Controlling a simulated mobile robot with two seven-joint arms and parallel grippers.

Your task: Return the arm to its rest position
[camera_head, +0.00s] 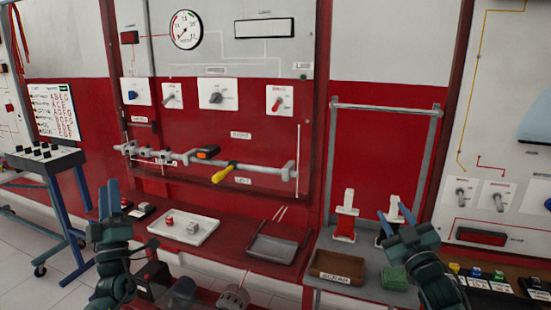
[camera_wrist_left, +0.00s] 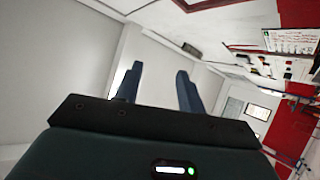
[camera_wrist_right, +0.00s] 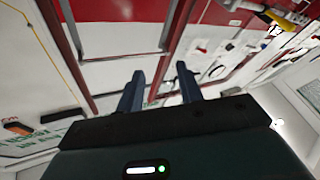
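My left gripper (camera_head: 109,190) is raised at the left of the head view, in front of the red panel's lower left edge. In the left wrist view its two blue fingers (camera_wrist_left: 158,72) stand apart with nothing between them. My right gripper (camera_head: 393,216) is at the lower right, in front of the small bench with the red-and-white parts. In the right wrist view its fingers (camera_wrist_right: 159,76) are also apart and empty. Both grippers point upward in the head view, and neither visibly holds anything.
A white tray (camera_head: 205,234) with small parts and a grey tray (camera_head: 259,252) lie on the red ledge. A brown bin (camera_head: 338,267) and green block (camera_head: 394,278) are near my right gripper. A yellow-handled tool (camera_head: 222,174) hangs on the panel rail. A wheeled stand (camera_head: 62,190) is left.

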